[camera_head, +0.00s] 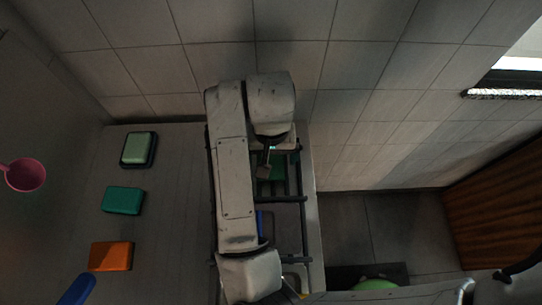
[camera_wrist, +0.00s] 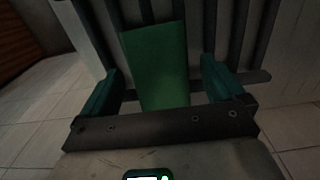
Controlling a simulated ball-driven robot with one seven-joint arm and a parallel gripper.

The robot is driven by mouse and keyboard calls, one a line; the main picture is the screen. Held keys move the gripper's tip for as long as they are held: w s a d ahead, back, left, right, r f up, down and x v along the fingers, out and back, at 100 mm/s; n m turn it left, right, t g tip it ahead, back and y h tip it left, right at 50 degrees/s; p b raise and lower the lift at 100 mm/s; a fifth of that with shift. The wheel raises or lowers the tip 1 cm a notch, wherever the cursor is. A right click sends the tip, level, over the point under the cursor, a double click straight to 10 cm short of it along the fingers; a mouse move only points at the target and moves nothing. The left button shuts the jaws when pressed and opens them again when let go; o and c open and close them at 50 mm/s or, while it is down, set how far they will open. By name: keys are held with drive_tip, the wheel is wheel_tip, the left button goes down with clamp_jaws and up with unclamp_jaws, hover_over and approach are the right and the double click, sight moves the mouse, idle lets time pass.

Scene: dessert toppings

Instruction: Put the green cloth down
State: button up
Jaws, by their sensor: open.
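The green cloth (camera_wrist: 158,55) looks like a flat, dark green rectangle against the dark bars of a rack. In the wrist view it lies between the two teal fingers of my gripper (camera_wrist: 161,70), which are spread apart with a gap on each side of the cloth. I cannot tell whether it rests on the bars or stands up against them. In the head view a green patch, seemingly the cloth (camera_head: 278,170), shows inside the rack (camera_head: 290,199) beside my arm. My arm hides part of the rack, and the fingers are hard to make out there.
Left on the grey counter (camera_head: 170,230) are a pale green block in a dark holder (camera_head: 138,149), a teal block (camera_head: 122,200) and an orange block (camera_head: 110,256). A pink cup (camera_head: 26,175) is at far left. Something blue (camera_head: 264,224) shows in the rack. Tiled walls stand behind.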

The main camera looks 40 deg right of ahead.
drive_tip(key=shift+f, duration=0.45)
drive_tip(key=c, duration=1.1)
drive_tip(key=shift+c, duration=0.2)
drive_tip(key=shift+r, duration=0.15)
